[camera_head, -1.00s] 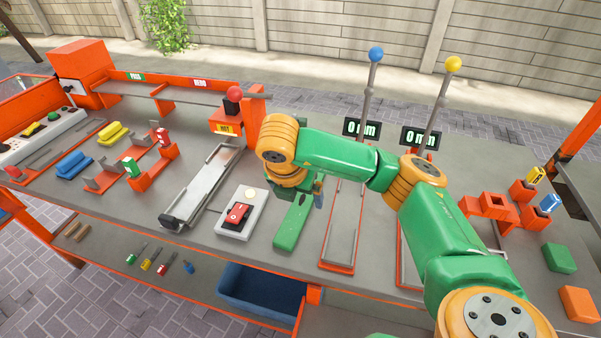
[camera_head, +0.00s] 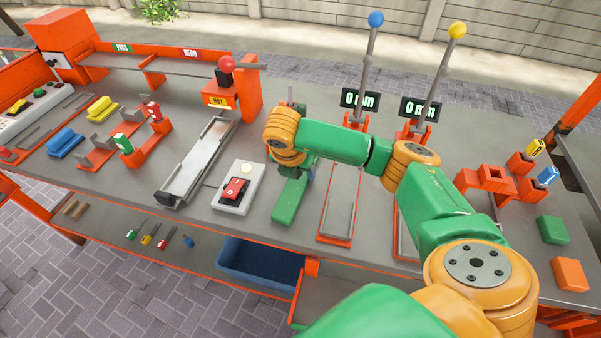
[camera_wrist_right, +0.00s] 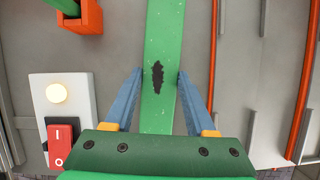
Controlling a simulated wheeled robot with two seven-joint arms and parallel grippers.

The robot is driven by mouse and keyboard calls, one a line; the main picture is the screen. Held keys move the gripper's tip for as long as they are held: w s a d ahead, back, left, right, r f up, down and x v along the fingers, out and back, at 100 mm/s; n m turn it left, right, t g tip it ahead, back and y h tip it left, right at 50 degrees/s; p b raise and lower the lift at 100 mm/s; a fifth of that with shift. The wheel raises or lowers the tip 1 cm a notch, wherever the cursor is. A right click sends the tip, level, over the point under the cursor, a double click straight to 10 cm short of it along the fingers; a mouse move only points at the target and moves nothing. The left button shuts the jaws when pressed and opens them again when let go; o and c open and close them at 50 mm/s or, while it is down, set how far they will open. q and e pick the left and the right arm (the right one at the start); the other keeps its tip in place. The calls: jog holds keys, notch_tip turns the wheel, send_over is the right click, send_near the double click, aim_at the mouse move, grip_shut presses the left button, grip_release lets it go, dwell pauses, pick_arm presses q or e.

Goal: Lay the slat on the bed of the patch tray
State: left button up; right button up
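The slat (camera_head: 288,206) is a long green bar lying on the bench to the right of the red switch box. In the right wrist view the slat (camera_wrist_right: 163,40) runs upright through the middle, with a ragged dark mark on it. My right gripper (camera_wrist_right: 160,74) is open, its two blue fingers on either side of the slat near the mark; contact is unclear. In the head view my orange wrist hides most of this gripper. A long grey metal tray (camera_head: 193,168) lies left of the switch box; I cannot tell whether it is the patch tray. My left gripper is not in view.
The switch box (camera_head: 232,203) stands between slat and metal tray. An orange stand marked HOT (camera_head: 218,101) is behind. Two orange-edged channels (camera_head: 337,238) with tall levers stand right of the slat. A blue bin (camera_head: 258,262) sits below the bench front.

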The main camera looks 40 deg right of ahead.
grip_shut()
jog(key=shift+r, duration=0.1)
